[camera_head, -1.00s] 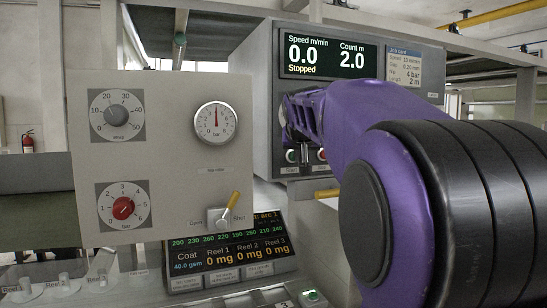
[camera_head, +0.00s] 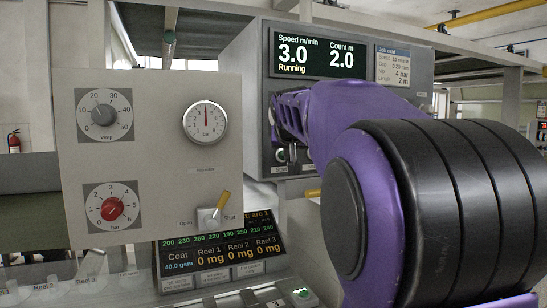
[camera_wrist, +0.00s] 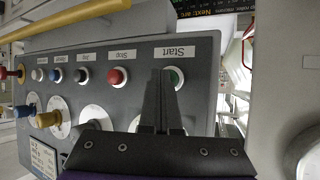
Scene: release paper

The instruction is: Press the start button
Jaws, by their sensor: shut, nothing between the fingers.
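The green start button (camera_wrist: 177,78) sits under the "Start" label on a grey control panel (camera_wrist: 205,105) in the wrist view. My gripper (camera_wrist: 160,74) is shut and empty. Its fingertips overlap the left edge of the start button in that view; I cannot tell whether they touch it. In the head view my purple arm covers much of the panel, and the start button (camera_head: 281,155) shows below my gripper. The display (camera_head: 318,53) above reads speed 3.0 m/min, count 2.0 m and "Running".
In the wrist view a red stop button (camera_wrist: 117,77) and several other buttons line up left of start. A yellow bar (camera_wrist: 75,17) runs above them. In the head view a panel with dials, a gauge (camera_head: 205,122) and a yellow-handled open/shut lever (camera_head: 219,207) stands left.

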